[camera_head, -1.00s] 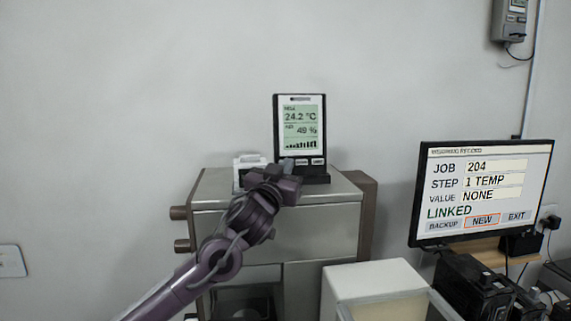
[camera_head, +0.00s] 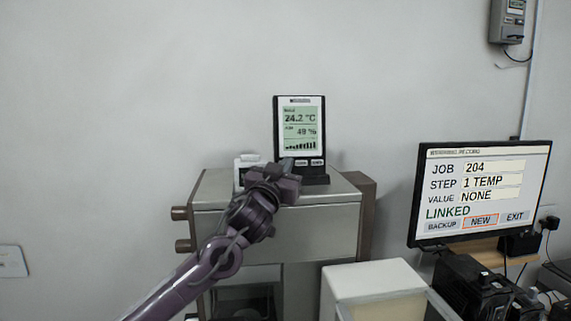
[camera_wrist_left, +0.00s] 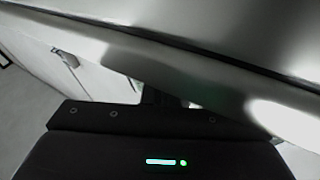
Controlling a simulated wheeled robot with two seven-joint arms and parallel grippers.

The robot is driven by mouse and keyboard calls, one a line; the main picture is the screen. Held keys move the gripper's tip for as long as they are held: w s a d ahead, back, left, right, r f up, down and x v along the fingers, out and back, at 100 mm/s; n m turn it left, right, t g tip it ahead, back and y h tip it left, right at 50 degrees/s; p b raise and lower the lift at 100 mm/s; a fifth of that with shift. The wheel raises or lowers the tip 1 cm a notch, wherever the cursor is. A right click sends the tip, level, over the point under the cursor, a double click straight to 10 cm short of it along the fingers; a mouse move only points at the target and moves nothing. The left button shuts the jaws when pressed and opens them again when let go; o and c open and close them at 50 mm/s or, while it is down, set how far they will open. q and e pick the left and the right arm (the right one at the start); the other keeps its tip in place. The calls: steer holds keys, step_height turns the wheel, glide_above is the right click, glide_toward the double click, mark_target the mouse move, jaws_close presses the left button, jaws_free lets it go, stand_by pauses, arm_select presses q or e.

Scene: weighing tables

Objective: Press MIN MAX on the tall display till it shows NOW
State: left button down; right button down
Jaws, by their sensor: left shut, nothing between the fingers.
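The tall display (camera_head: 301,128) stands upright on top of a metal cabinet. Its screen reads 24.2 °C and 49 %, with a row of bars below. The small word above the temperature is too blurred to read surely. Two small buttons (camera_head: 309,162) show under the screen, their labels unreadable. My left gripper (camera_head: 289,167) is shut and empty, at the display's lower left, in front of the button row. I cannot tell whether it touches a button. The left wrist view shows the gripper body and a blurred pale surface close by. My right gripper is not in view.
The metal cabinet (camera_head: 320,220) has knobs on its left side. A small white device (camera_head: 245,161) stands left of the display. At right, a monitor (camera_head: 480,195) shows JOB 204, STEP 1 TEMP, VALUE NONE, LINKED. A pale box (camera_head: 372,280) stands in front.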

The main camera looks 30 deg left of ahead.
arm_select(q)
steer(key=shift+a+f, duration=0.15)
steer(key=shift+f, duration=0.1)
stand_by(0.5)
steer(key=shift+f+b, duration=0.3)
steer(key=shift+b, duration=0.05)
steer(key=shift+s+d, duration=0.1)
steer(key=shift+d, duration=0.1)
steer(key=shift+s+d+r+b, duration=0.25)
steer(key=shift+s+d, duration=0.5)
steer(key=shift+s, duration=0.2)
steer(key=shift+s+d+r+b, duration=0.2)
steer(key=shift+s+d, duration=0.5)
steer(key=shift+s, duration=0.25)
steer(key=shift+f, duration=0.1)
